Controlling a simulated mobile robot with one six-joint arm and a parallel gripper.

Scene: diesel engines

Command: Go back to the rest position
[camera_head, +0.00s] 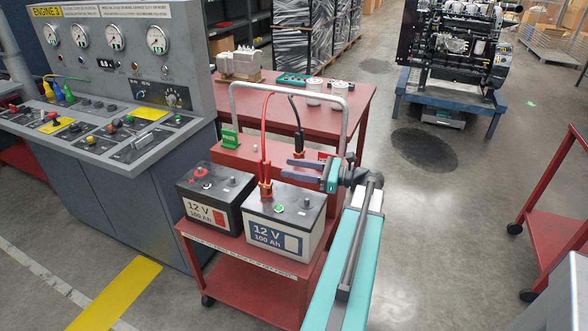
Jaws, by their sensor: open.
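My gripper (288,168) is at the end of my teal arm, with its grey-purple fingers pointing left. The jaws are open, and I see nothing held between them. In the picture it lies just above the white-and-grey 12 V battery (285,220) on the red cart (245,257). A red clamp (265,190) on a red cable is at that battery's back left edge, left of my fingertips. A black clamp (299,143) on a black cable is just behind my fingers. I cannot tell whether my fingers touch either clamp.
A dark 12 V battery (215,196) stands left of the white one. The cart's grey handle (290,86) arches behind. An engine control console (110,90) is at left, a red table (350,105) behind, an engine (455,45) at back right. Floor (430,240) right of my arm is clear.

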